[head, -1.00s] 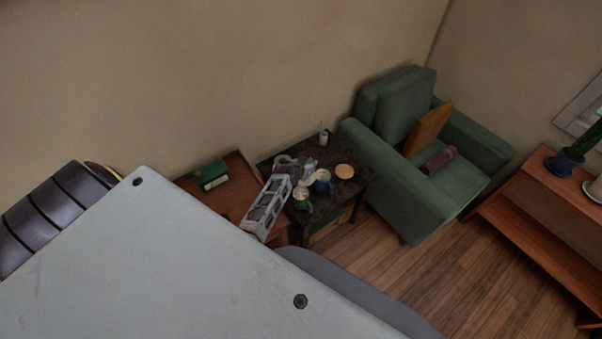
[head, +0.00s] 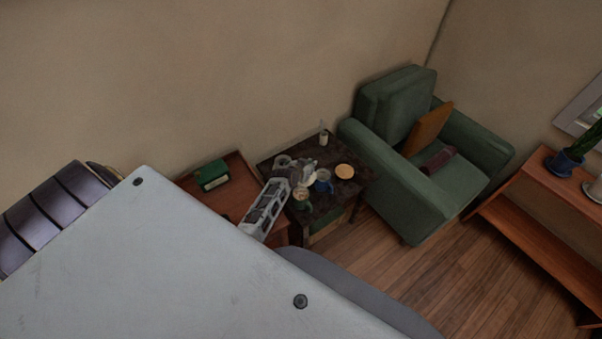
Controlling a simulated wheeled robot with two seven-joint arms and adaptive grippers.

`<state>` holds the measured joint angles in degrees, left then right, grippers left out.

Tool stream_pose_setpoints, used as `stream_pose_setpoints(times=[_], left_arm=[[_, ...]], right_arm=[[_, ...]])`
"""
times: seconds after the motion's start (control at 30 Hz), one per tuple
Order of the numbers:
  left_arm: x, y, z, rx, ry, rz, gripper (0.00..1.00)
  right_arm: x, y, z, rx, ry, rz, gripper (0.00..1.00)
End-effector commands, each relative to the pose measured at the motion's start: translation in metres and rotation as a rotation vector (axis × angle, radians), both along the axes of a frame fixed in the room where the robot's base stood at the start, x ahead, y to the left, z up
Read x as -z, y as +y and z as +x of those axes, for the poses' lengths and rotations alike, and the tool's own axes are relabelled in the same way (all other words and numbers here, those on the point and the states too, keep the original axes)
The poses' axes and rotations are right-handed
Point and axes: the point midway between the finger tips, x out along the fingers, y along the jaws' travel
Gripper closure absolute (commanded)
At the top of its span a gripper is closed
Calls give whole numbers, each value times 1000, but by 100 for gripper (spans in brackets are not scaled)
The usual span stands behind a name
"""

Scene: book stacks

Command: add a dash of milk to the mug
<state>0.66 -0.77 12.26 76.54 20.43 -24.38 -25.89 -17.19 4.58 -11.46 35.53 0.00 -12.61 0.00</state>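The blue mug (head: 323,183) stands on the small dark table (head: 317,151). A green cup with a pale inside (head: 302,199) stands to its lower left. My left gripper (head: 306,170) is over the table, just left of the blue mug, its arm reaching up from behind a grey panel. A small cream-coloured thing (head: 311,180), perhaps the milk jug, shows between the gripper and the mug. The fingers are too small and overlapped to tell whether they hold it. No milk stream can be made out. My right gripper is not in view.
A round tan disc (head: 345,171) and a small white bottle-like thing (head: 323,138) are on the dark table. A reddish wooden table with a green box (head: 212,175) adjoins at left. A green armchair (head: 398,130) stands close on the right. The wall is behind.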

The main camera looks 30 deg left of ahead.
Motion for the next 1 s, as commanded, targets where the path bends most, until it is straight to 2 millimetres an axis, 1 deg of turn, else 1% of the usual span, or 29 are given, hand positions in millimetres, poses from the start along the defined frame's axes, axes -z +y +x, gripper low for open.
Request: stream_pose_setpoints(times=[0.17,0.3,0.63,0.87,1.0], left_arm=[[0,0,0,0,-10,0,100],[-2,0,1,1,2,1,100],[-4,0,11,0,157,-2,100],[-5,1,23,0,288,-5,100],[1,1,29,1,345,-7,100]], right_arm=[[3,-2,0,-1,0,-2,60],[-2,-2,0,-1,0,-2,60],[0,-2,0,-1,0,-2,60],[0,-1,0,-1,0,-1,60],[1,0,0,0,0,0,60]])
